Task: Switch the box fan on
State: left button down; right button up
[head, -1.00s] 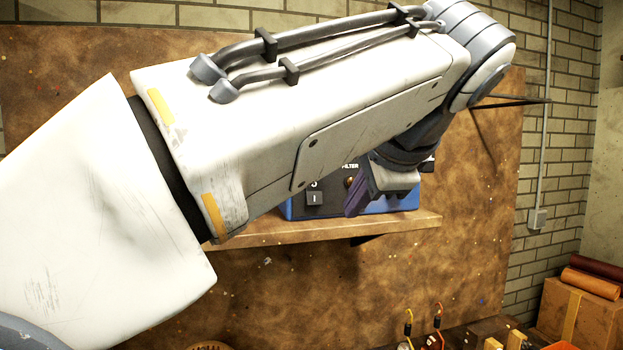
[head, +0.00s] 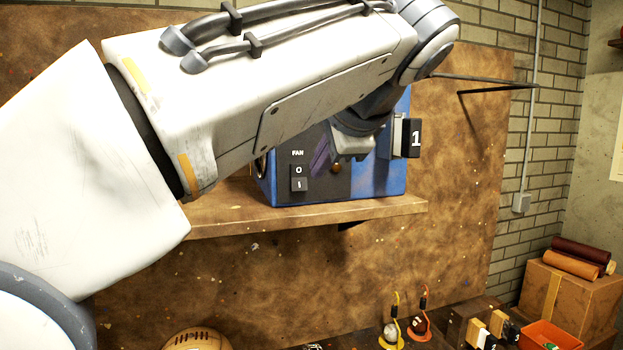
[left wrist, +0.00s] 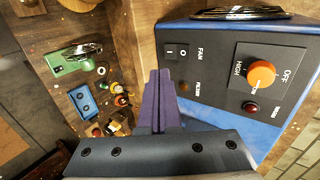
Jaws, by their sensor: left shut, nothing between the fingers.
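The box fan (head: 388,180) is a blue box with a dark front panel, standing on a wooden shelf. Its FAN rocker switch (head: 299,177), marked O and I, is at the panel's left; which side is pressed I cannot tell. In the left wrist view the switch (left wrist: 176,52) lies just beyond my fingertips, with an orange knob (left wrist: 262,75) farther right. My left gripper (head: 319,158), with purple fingers, is shut and empty, in front of the panel right of the switch. Contact with the panel cannot be told. My forearm hides the box's upper part. My right gripper is not in view.
The shelf (head: 235,217) ends right of the box. A black tag with a 1 (head: 413,138) is at the box's right side. A thin dark bracket (head: 490,82) juts out farther right. Below are a brown leather ball (head: 197,340) and a cardboard box (head: 568,292).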

aim_at(300, 178)
pick_arm(q)
jog(key=x, duration=0.2)
jog(key=p+x, duration=0.1)
jog(key=x, duration=0.2)
jog(key=r+p+x, duration=0.1)
jog(key=x, duration=0.1)
jog(key=shift+w+a+f, duration=0.1)
jog(key=shift+w+a, duration=0.15)
jog(key=shift+w, duration=0.45)
jog(key=shift+w+a+f, duration=0.15)
jog(key=shift+w+f, duration=0.05)
jog(key=shift+w, duration=0.4)
jog(key=shift+r+p, duration=0.1)
jog(key=shift+p, duration=0.3)
jog(key=shift+r+p, duration=0.7)
jog(key=shift+r, duration=0.05)
jog(key=shift+f, duration=0.1)
